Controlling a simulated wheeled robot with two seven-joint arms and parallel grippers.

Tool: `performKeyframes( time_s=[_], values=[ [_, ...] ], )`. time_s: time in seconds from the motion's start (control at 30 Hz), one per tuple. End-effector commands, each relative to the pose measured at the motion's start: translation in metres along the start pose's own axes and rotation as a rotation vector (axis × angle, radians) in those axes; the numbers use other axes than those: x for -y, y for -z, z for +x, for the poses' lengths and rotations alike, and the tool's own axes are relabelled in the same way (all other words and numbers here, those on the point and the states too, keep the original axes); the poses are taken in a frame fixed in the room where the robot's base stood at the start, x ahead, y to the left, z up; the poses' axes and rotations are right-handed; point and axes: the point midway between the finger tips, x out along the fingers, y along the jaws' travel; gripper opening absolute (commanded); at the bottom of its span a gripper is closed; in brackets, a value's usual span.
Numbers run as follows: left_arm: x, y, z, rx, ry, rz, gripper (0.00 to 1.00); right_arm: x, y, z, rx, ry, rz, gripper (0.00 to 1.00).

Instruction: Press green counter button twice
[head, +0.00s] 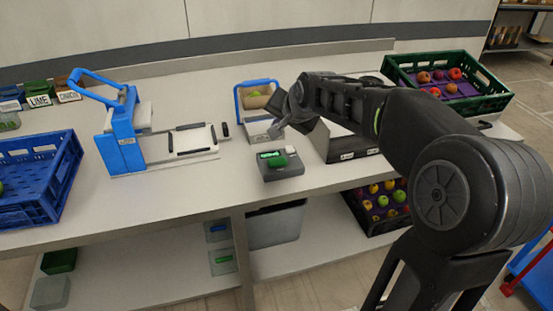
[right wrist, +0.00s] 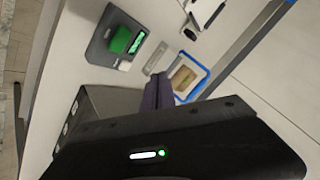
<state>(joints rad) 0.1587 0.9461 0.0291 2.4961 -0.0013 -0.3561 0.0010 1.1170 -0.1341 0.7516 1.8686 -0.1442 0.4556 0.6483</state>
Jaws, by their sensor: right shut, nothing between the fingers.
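The counter (head: 281,172) is a small dark grey box near the front edge of the worktop. It bears a large green button (head: 278,161), a lit green display and a small white button (head: 291,150). In the right wrist view the green button (right wrist: 121,39) shows at the upper left, uncovered. My right gripper (head: 275,131) is shut and empty, above the worktop just behind the counter and apart from the button. In the right wrist view its fingers (right wrist: 158,91) point toward the worktop. My left gripper is not in view.
A blue-handled device (head: 122,140) stands left of the counter. A blue-framed container (head: 256,98) is behind it, and a dark bin (head: 345,155) is to the right. A blue crate (head: 40,195) is far left; a green fruit crate (head: 480,103) is at the back right.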

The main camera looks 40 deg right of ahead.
Motion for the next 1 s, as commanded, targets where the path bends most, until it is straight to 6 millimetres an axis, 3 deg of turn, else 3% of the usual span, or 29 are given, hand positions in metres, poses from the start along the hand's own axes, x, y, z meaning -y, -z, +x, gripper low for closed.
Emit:
performKeyframes(
  time_s=[0.27, 0.7, 1.0],
  values=[
    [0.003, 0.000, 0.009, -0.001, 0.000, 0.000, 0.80, -0.009, -0.008, 0.011, 0.001, -0.001, 0.001, 0.00],
    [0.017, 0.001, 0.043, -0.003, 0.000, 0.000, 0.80, -0.038, -0.038, 0.052, 0.000, 0.000, -0.001, 0.00],
    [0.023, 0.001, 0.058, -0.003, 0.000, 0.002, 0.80, -0.045, -0.045, 0.062, 0.000, 0.000, 0.000, 0.00]
  ],
)
